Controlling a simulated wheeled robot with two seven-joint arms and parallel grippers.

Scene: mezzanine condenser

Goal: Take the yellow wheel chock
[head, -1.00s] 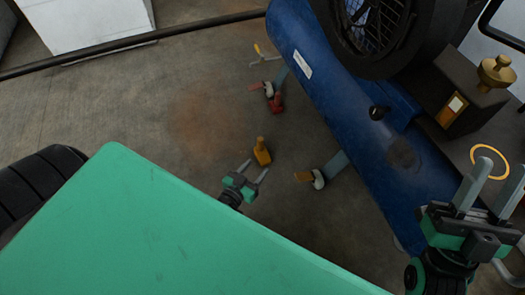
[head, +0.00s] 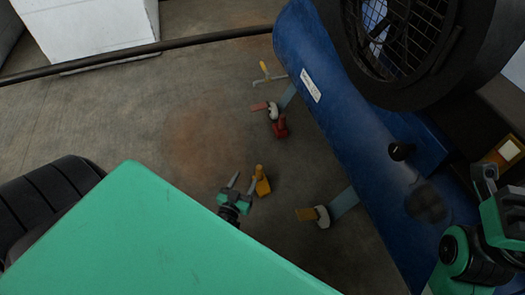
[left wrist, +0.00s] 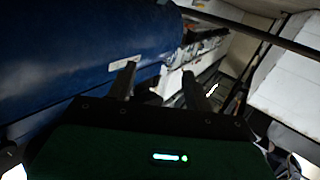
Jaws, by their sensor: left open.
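The yellow wheel chock (head: 262,183) stands on the concrete floor in the head view, a small orange-yellow block with an upright part. My left gripper (head: 243,180) is open just left of it, and its right finger overlaps or adjoins the chock's left edge in the picture. I cannot tell whether they touch. In the left wrist view my open fingers (left wrist: 160,84) point toward the blue tank's end, and I cannot make out the chock there. My right gripper (head: 490,190) is partly in view at the right edge, with its fingertips not clear.
A blue tank (head: 335,120) on feet runs along the right. A red chock-like piece (head: 279,126) lies by its far foot. A dark pipe (head: 120,61) crosses the back. Bare floor is left of the chock.

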